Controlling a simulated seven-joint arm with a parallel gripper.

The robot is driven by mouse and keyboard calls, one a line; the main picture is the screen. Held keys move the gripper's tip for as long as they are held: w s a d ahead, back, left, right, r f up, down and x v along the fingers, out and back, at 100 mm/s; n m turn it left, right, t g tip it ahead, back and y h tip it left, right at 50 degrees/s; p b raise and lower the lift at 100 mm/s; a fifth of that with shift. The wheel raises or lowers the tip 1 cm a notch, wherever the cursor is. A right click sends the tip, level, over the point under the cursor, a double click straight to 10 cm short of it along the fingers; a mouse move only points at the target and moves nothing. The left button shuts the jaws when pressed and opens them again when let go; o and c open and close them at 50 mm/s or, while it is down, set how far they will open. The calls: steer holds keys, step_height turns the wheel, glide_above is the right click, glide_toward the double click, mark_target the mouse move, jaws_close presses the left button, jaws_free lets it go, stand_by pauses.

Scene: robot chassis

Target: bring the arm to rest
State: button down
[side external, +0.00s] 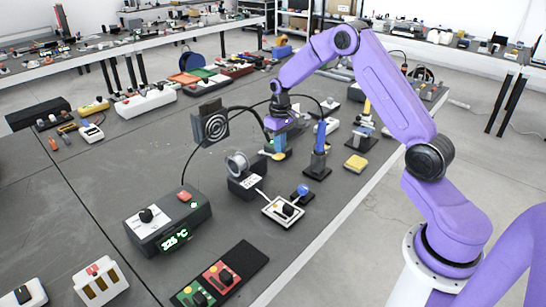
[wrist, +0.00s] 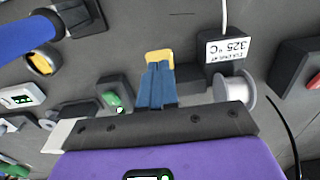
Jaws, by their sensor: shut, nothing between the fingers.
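My gripper (side external: 276,148) hangs at the end of my purple arm, low over the dark workbench (side external: 130,125) in the side view. In the wrist view my gripper (wrist: 157,66) shows its two blue fingers together with no gap between them. A small yellow piece shows at the fingertips in both views; I cannot tell whether it is part of the fingers or lies just beyond them. My arm is bent, its elbow high and its base at the right. I cannot make out the exact gap between fingertips and bench.
A solder spool (side external: 237,164) on a dark block stands close to the gripper; it also shows in the wrist view (wrist: 236,86). A blue-handled tool stand (side external: 318,155), a round fan (side external: 212,124) and a yellow sponge (side external: 356,163) are near. A control box (side external: 165,222) stands in front.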

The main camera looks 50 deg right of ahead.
steer(key=s+a+r+n, duration=0.3)
steer(key=s+a+r, duration=0.2)
steer(key=s+a, duration=0.35)
steer(key=s+a+r+n, duration=0.3)
steer(key=s+a+r, duration=0.3)
steer(key=s+a, duration=0.3)
steer(key=s+r+n, duration=0.1)
steer(key=s+n, duration=0.5)
steer(key=s, duration=1.4)
steer(key=shift+a+r+n, duration=0.3)
steer(key=shift+a+r, duration=0.1)
